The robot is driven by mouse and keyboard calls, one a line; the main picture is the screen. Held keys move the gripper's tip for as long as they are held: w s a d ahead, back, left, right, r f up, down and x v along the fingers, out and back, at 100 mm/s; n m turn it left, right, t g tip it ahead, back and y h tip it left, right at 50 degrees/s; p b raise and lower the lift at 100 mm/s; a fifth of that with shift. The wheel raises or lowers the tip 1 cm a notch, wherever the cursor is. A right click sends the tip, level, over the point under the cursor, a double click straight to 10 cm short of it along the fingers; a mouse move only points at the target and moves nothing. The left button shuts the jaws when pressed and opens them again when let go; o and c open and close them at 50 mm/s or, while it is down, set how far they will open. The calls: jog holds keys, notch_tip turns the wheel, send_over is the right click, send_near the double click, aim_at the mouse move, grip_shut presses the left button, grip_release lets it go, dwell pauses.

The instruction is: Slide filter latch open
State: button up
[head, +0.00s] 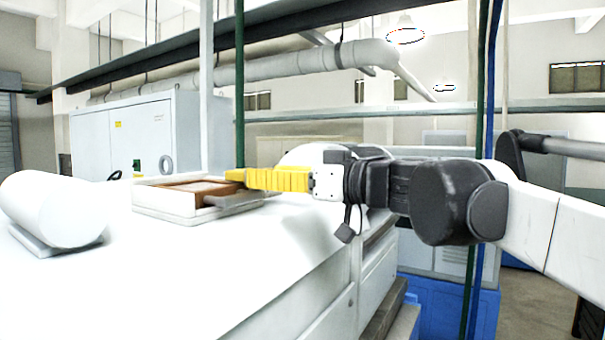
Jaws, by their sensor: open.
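A low white box (165,205) with a brown inset top (195,188) sits on the white machine top, left of the picture's middle. A grey bar (235,201) runs along the box's near right side; it looks like the latch, but I cannot tell its position in its travel. My gripper (235,175) reaches in from the right with yellow fingers level, its tips over the box's right end, just above the bar. The fingers are seen side-on and overlap; they are open, with nothing visible between them. Contact with the box or bar cannot be told.
A white cylinder (52,208) on a grey base lies on the machine top (200,270) at left. A white cabinet (125,135) stands behind. Thin upright posts (239,90) rise behind the box. The machine top in front of the box is clear.

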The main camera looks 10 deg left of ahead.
grip_shut()
jog(key=shift+w, duration=0.1)
jog(key=w, duration=0.1)
jog(key=w+d, duration=0.1)
jog(key=w, duration=0.1)
jog(key=w+d, duration=0.1)
jog(key=shift+w, duration=0.25)
jog(key=shift+s+a+r, duration=0.1)
jog(key=shift+s+a, duration=0.05)
jog(key=shift+s, duration=0.1)
jog(key=shift+w, duration=0.1)
jog(key=shift+c, duration=1.2)
grip_release()
jog(key=shift+o, duration=1.2)
jog(key=shift+w, duration=0.2)
jog(key=shift+s, duration=0.1)
